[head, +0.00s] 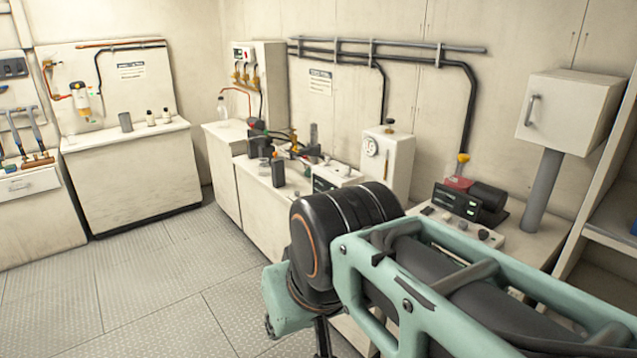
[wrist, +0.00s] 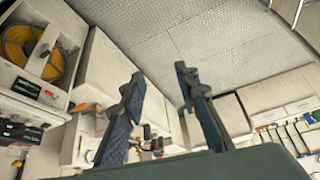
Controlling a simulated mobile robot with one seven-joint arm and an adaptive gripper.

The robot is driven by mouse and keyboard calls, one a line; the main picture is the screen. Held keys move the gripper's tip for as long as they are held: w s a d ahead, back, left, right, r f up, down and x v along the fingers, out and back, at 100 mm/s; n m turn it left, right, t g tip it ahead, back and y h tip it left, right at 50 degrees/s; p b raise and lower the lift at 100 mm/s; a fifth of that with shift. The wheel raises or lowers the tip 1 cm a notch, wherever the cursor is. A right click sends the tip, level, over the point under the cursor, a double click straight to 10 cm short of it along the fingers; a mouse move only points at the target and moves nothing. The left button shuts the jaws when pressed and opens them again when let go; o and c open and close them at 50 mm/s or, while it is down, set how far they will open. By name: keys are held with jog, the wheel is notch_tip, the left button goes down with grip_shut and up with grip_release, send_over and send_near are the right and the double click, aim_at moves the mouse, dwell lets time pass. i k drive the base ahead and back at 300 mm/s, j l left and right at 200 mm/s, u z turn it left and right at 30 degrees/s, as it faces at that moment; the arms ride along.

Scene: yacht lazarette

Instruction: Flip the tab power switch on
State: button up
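I cannot make out a switch labelled for tab power in either view. A pale control box (head: 447,228) with small dark knobs or switches sits on the right counter in the head view, partly behind my arm. A black unit with green displays (head: 458,200) stands just behind it. My gripper (wrist: 158,78) shows in the wrist view with its two dark fingers spread apart and nothing between them. It points over the room and touches nothing visible. In the head view my arm hides the gripper's fingers.
A white wall cabinet (head: 568,110) on a grey post stands at the right. A gauge box (head: 387,162) and a cluttered bench (head: 265,190) lie along the back wall. The metal floor (head: 150,275) at left is clear. An orange coil (wrist: 28,48) shows in the wrist view.

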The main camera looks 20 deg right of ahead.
aim_at(428, 210)
jog(key=z, duration=1.7)
